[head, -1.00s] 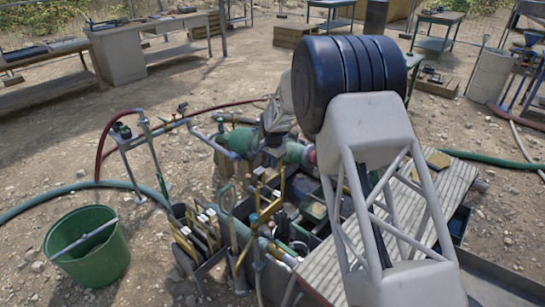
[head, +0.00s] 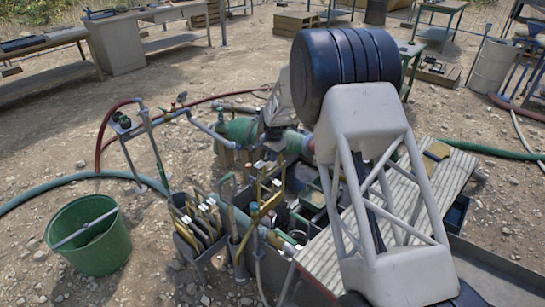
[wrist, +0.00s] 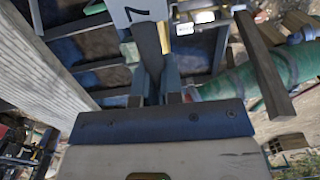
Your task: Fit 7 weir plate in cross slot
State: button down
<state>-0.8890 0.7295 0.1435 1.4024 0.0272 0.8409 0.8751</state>
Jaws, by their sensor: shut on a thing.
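In the wrist view my gripper (wrist: 156,84) is shut on the weir plate, which shows nearly edge-on as a dark strip (wrist: 147,42). A pale tag marked 7 (wrist: 132,11) is at its top end. The tank's compartments, with dark bluish and brown contents, lie beyond the plate, split by grey cross walls (wrist: 98,64). I cannot tell which wall gap is the cross slot, or whether the plate touches the tank. In the head view the grey open tank (head: 292,272) is partly hidden by my arm, and the fingertips and held plate cannot be made out clearly.
A rack of several tagged plates (head: 198,228) stands at the tank's left. Yellow-brass uprights (head: 262,205) and a green pump (head: 238,130) crowd the tank. A ribbed pale board (head: 447,190) lies across its right side. A green bucket (head: 90,238) stands on gravel at left.

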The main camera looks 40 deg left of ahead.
jog(key=shift+d, duration=0.35)
jog(key=shift+f, duration=0.1)
dwell(0.3)
notch_tip(320, 180, down, 10)
jog(key=a, duration=0.1)
jog(key=shift+f, duration=0.25)
dwell(1.5)
jog(key=shift+a, duration=0.1)
jog(key=shift+f, duration=0.15)
